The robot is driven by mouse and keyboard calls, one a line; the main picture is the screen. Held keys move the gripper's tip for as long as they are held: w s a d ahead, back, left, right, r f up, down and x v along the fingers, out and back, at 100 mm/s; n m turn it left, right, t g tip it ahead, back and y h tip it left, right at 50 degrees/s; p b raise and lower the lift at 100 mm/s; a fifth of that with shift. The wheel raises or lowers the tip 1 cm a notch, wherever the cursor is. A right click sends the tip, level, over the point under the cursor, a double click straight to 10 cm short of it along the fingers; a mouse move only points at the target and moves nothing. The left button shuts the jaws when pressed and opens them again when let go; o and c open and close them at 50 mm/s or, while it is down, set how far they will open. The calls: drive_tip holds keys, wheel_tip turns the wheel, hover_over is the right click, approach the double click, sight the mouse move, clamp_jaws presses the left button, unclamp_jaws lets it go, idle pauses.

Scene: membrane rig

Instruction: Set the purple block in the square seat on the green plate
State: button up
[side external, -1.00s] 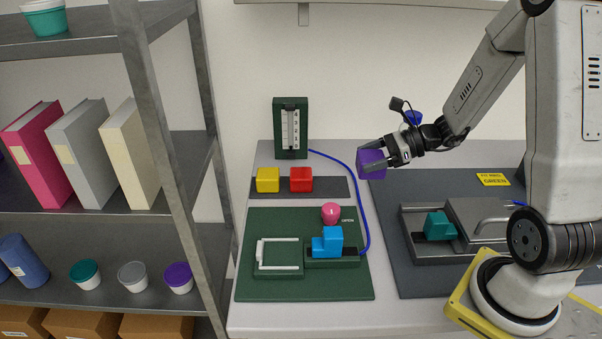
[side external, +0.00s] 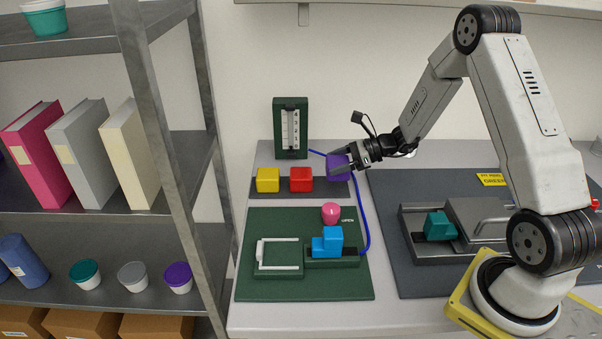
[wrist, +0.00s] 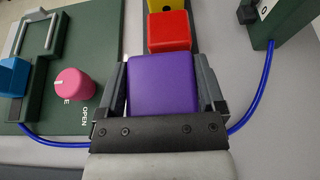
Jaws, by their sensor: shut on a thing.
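The purple block (side external: 337,166) is between the fingers of my gripper (side external: 341,162), which is shut on it. In the side view it is at the right end of the dark strip. In the wrist view the purple block (wrist: 162,84) fills the space between the fingers of my gripper (wrist: 165,88). I cannot tell whether it touches the strip. The green plate (side external: 310,290) lies in front. Its square seat (side external: 278,257), with a pale frame on a raised green base, is at the plate's left and looks empty.
A yellow block (side external: 267,180) and a red block (side external: 301,180) sit on the dark strip (side external: 284,193). The plate bears a blue stepped piece (side external: 328,243) and a pink knob (side external: 331,213). A blue tube (side external: 366,215) runs from the gauge (side external: 291,128) to the plate.

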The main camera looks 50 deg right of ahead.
drive_tip(key=shift+w+f, duration=0.1)
drive_tip(key=shift+w+f, duration=0.25)
drive_tip(key=shift+f, duration=0.1)
drive_tip(key=shift+w+d+f, duration=0.1)
drive_tip(key=shift+w+f, duration=0.15)
drive_tip(key=shift+f, duration=1.35)
drive_tip(key=shift+f, duration=0.2)
drive_tip(key=o, duration=1.1)
drive_tip(key=shift+d, duration=0.1)
